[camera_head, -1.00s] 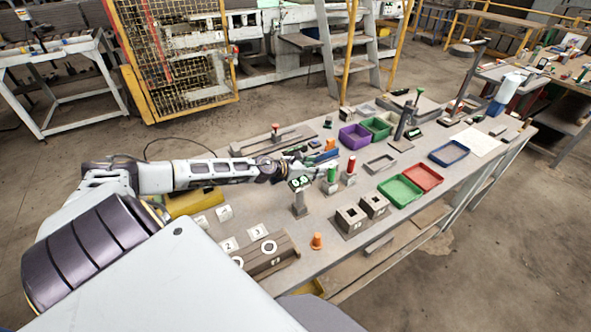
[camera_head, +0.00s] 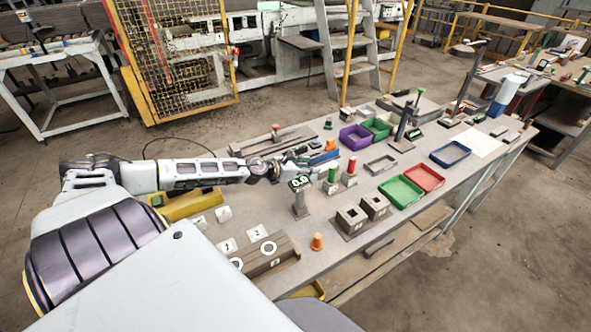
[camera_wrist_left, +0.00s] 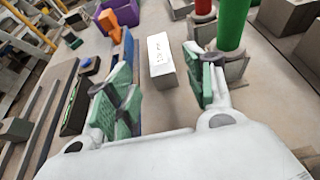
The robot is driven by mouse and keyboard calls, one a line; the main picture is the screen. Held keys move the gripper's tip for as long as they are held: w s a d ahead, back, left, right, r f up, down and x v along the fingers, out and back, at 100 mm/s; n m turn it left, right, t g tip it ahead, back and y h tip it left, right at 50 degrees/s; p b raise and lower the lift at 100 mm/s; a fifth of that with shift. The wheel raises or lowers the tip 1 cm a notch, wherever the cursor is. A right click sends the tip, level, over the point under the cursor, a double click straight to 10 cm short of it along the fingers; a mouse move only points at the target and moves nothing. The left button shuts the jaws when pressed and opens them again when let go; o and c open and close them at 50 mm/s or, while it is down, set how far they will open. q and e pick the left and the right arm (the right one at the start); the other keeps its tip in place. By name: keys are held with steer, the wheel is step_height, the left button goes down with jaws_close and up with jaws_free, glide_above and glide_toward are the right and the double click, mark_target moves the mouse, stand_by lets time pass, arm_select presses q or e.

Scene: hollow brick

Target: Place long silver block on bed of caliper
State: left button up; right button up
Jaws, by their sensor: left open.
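In the head view the left gripper (camera_head: 300,158) is over the table behind a small digital display on a post (camera_head: 301,184), and the block cannot be made out there. A dark upright device with a small display (camera_head: 407,126), possibly the caliper, stands farther right. My right gripper is out of view.
Green (camera_head: 332,178) and red (camera_head: 351,171) cylinders stand upright in holders close to the gripper's right. An orange part (camera_wrist_left: 108,20) and a purple bin (camera_wrist_left: 122,9) are ahead left. Green (camera_head: 400,192) and red (camera_head: 424,177) trays lie farther right.

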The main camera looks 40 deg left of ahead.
arm_select(q)
steer(key=shift+s+a+r, duration=0.1)
steer(key=shift+s+a, duration=0.05)
steer(key=shift+s, duration=0.2)
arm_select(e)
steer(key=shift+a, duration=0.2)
arm_select(q)
steer(key=shift+s+a+r, duration=0.15)
steer(key=shift+s, duration=0.4)
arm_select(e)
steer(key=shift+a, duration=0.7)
arm_select(q)
steer(key=shift+s+a+r, duration=0.1)
steer(key=shift+s+r, duration=0.05)
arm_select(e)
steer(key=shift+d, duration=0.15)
